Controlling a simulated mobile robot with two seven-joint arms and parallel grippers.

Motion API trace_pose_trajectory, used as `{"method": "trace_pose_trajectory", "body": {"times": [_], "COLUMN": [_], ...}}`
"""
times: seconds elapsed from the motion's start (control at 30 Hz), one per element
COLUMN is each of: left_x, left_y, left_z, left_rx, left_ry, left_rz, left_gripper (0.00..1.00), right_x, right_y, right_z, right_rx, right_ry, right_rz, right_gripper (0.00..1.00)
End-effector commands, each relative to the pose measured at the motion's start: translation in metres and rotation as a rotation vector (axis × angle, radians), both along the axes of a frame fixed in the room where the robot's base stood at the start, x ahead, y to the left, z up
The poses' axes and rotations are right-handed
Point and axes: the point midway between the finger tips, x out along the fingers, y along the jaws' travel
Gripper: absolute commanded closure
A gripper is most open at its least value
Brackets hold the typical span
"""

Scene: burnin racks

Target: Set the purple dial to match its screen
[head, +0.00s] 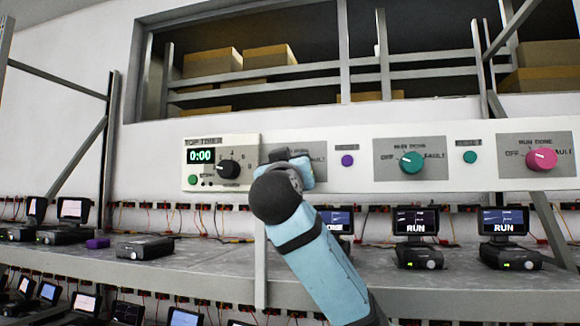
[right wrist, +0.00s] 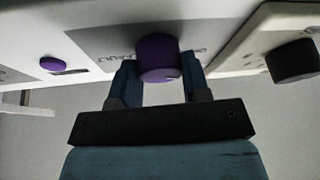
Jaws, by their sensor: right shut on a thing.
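The purple dial (right wrist: 158,58) sits on its grey plate in the right wrist view, with a small light pointer mark near its lower edge. My right gripper (right wrist: 160,85) has its two blue fingers on either side of the dial, shut on it. In the head view my right arm hides the dial; only the right edge of its plate (head: 319,160), with the end of "FAULT", shows. The screen (head: 340,219) below that plate is partly behind my arm, and its white word is only partly readable, seemingly ending in "NE". My left gripper is not in view.
A purple button (head: 347,160) is right of the plate. The teal dial (head: 413,161) and pink dial (head: 541,159) are farther right, above screens reading RUN. A timer box (head: 221,163) reading 0:00 is on the left. The shelf (head: 205,266) holds several small devices.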

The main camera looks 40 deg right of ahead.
Motion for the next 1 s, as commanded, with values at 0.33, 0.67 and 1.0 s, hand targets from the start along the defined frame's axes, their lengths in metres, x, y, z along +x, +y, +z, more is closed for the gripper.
{"method": "trace_pose_trajectory", "body": {"times": [0.33,0.67,1.0], "left_x": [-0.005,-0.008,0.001], "left_y": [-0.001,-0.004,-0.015], "left_z": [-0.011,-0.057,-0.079], "left_rx": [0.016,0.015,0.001], "left_ry": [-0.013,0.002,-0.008], "left_rz": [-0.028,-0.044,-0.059], "left_gripper": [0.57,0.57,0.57], "right_x": [0.001,0.001,0.002], "right_y": [0.001,0.003,0.002], "right_z": [-0.005,-0.008,-0.005], "right_rx": [0.050,0.217,0.426], "right_ry": [-0.056,-0.248,-0.492], "right_rz": [0.004,0.006,0.004], "right_gripper": [0.81,0.81,0.81]}}
